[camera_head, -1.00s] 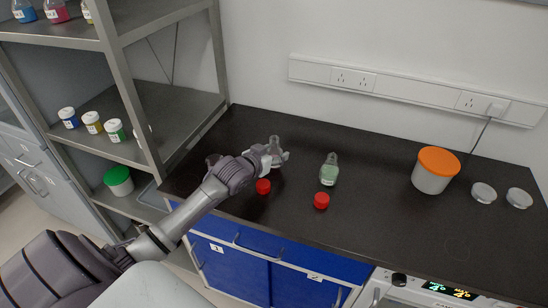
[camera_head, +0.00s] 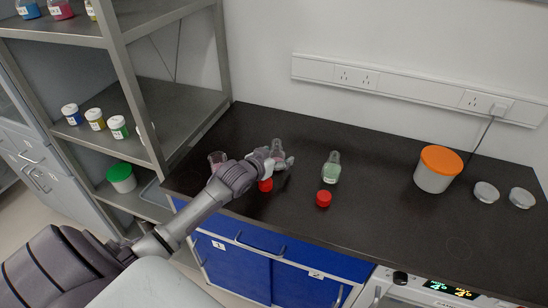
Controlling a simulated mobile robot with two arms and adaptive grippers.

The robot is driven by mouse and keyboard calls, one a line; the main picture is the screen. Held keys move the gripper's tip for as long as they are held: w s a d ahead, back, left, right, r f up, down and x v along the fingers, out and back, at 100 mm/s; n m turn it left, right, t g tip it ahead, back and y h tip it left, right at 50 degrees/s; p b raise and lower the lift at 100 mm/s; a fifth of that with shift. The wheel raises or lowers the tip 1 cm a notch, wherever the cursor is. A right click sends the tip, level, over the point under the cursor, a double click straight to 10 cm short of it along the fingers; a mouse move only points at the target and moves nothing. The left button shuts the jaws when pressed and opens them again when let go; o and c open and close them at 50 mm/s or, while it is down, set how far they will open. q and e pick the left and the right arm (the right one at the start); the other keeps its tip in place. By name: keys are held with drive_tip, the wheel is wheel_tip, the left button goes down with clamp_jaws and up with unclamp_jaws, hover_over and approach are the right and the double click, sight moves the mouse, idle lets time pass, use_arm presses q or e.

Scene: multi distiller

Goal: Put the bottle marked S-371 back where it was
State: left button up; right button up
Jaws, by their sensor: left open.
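My left gripper (camera_head: 279,162) is open over the black bench, right at a small clear bottle (camera_head: 278,145) with a pinkish tint. The gripper hides the bottle's lower part, and I cannot tell whether the fingers touch it. A second bottle (camera_head: 331,168), with pale green contents, stands uncapped to the right. Two red caps lie in front: one (camera_head: 265,185) beside the gripper, the other (camera_head: 323,198) before the green bottle. A clear glass vessel (camera_head: 217,160) stands left of the gripper, partly hidden by my arm. No S-371 marking is readable. My right gripper is not in view.
A grey shelf rack (camera_head: 140,90) at the left holds several small jars and coloured bottles. A white tub with an orange lid (camera_head: 441,159) and two pale round lids (camera_head: 486,192) sit at the bench's right. The bench's middle right is clear.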

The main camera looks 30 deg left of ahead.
use_arm(q)
drive_tip(key=v, duration=1.2)
drive_tip(key=shift+d, duration=0.1)
